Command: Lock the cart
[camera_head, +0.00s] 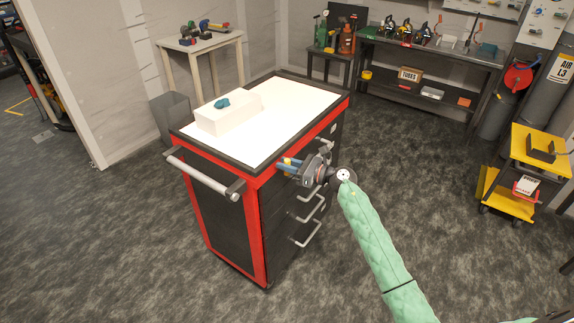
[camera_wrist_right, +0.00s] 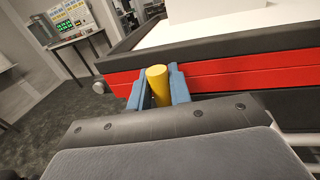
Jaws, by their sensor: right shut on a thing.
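The cart (camera_head: 231,240) is a red and black tool cart with a white top, a push handle at its left end and several drawers with grey handles on its right side. My right gripper (camera_head: 285,164) is at the upper edge of the drawer side, near the corner by the push handle. In the right wrist view its two blue fingers are shut on a yellow cylinder (camera_wrist_right: 158,85) in front of the red band of the cart. Whether the cylinder is joined to the cart is hidden. My left gripper is not in view.
A white block (camera_head: 228,117) with a small teal object (camera_head: 222,103) lies on the cart top. A grey bin (camera_head: 172,117) stands behind the cart. A yellow trolley (camera_head: 520,170) stands at the right. The dark floor around the cart is mostly clear.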

